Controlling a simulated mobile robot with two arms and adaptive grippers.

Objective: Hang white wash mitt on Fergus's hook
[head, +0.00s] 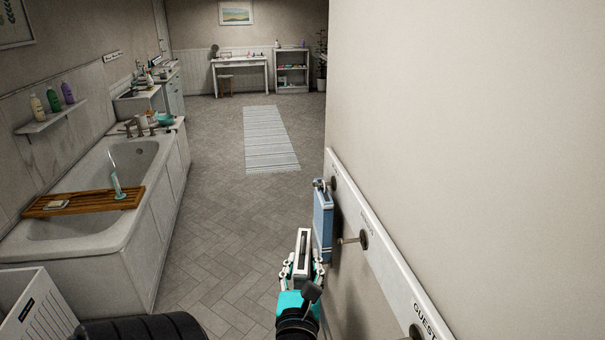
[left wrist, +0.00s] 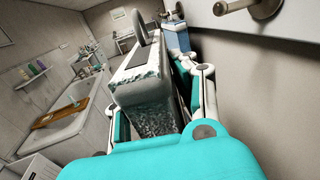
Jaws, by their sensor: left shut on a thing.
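My left gripper (head: 302,258) is shut on the white wash mitt (head: 302,240), which hangs upright in front of the wall rail. In the left wrist view the mitt (left wrist: 140,75) is between the fingers, with a loop (left wrist: 139,25) at its top. The rail (head: 385,258) carries several hooks. A blue mitt (head: 323,222) hangs at the far hook. The middle hook (head: 352,240) is bare and sticks out right of the held mitt; a bare hook also shows in the left wrist view (left wrist: 235,7). The label "GUEST" is readable at the near end; the other labels are too small to read.
A bathtub (head: 75,245) with a wooden tray (head: 85,203) across it stands at left. A white slatted box (head: 38,305) is at the lower left. The wall (head: 470,130) is close on the right. The floor (head: 215,215) between is clear, with a striped rug (head: 268,140) further back.

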